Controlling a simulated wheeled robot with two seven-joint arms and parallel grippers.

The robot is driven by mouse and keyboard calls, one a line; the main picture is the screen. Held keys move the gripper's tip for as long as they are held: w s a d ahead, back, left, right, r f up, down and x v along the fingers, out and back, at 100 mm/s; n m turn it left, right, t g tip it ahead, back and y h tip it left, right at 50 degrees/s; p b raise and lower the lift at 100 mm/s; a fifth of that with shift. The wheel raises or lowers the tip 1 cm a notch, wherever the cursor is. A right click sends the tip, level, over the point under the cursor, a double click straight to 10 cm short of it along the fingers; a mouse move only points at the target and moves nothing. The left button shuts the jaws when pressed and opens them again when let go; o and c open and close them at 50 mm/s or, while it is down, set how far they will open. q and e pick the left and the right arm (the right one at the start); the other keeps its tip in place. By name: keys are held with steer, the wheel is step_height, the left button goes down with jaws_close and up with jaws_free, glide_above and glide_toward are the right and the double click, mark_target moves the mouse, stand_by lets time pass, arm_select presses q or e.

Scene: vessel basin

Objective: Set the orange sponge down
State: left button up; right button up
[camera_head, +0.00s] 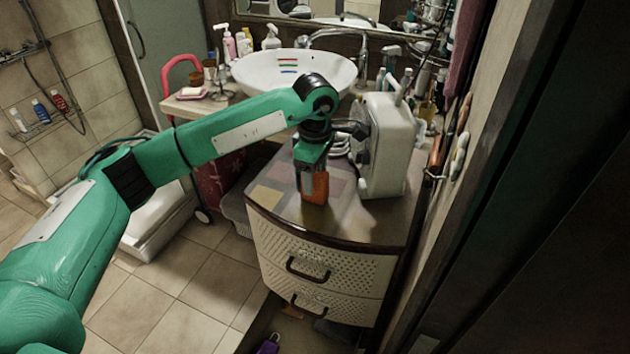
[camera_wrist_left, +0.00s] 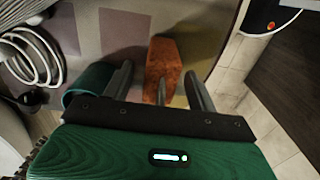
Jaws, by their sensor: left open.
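The orange sponge (camera_head: 320,187) stands upright on the top of the curved cabinet (camera_head: 380,222), near its front edge. In the left wrist view the sponge (camera_wrist_left: 163,58) shows between the two spread fingers of my left gripper (camera_wrist_left: 160,92). In the head view my left gripper (camera_head: 312,168) points down over the sponge and hides part of it. My left gripper is open, with gaps showing beside the sponge. I cannot tell whether a finger touches it. My right gripper is in neither view.
A pale boxy appliance (camera_head: 388,145) stands right of my gripper, with a white coiled hose (camera_wrist_left: 35,55) close by. A white basin (camera_head: 295,72) is behind. Bottles and a tap line the back. The cabinet top's front right is bare.

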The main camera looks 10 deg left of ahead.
arm_select(q)
steer(key=shift+f, duration=0.35)
steer(key=c, duration=1.1)
